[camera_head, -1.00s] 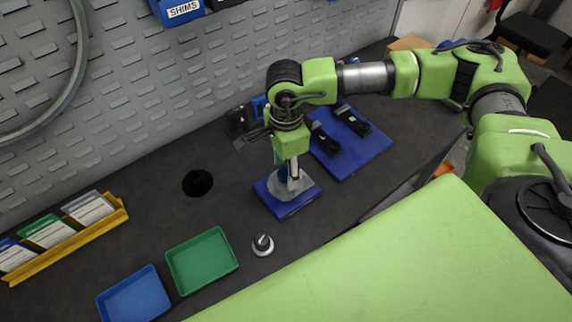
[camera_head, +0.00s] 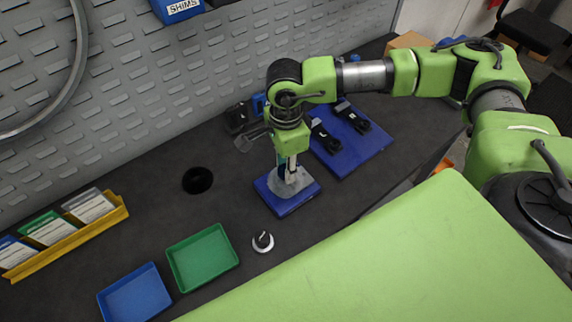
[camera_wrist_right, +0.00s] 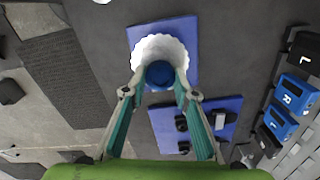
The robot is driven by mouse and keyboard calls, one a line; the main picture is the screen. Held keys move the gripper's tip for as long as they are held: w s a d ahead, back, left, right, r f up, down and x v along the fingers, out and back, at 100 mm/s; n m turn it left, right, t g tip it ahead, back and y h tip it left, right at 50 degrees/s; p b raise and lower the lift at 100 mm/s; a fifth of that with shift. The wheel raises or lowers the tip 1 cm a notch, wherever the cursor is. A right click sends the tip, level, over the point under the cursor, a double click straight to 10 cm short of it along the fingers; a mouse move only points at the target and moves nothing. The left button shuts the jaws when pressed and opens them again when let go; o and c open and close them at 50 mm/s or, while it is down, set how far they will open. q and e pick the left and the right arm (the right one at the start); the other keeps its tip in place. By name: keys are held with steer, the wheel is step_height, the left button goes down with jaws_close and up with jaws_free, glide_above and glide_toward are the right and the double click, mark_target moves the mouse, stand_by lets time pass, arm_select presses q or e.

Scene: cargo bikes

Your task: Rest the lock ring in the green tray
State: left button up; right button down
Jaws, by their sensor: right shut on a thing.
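My right gripper (camera_head: 290,174) reaches down over a pale grey scalloped disc (camera_head: 299,186) on a blue pad (camera_head: 285,206). In the right wrist view, its two fingers (camera_wrist_right: 160,90) close on a round dark blue piece (camera_wrist_right: 159,74), which looks like the lock ring. The green tray (camera_head: 203,258) is empty at the lower left. My left gripper is not in view.
A blue tray (camera_head: 135,297) adjoins the green tray. A silver-and-black knob-like part (camera_head: 263,242) stands between the green tray and the pad. A larger blue mat (camera_head: 352,145) holds black parts.

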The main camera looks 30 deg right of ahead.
steer(key=shift+r+p, duration=0.7)
steer(key=shift+r, duration=1.3)
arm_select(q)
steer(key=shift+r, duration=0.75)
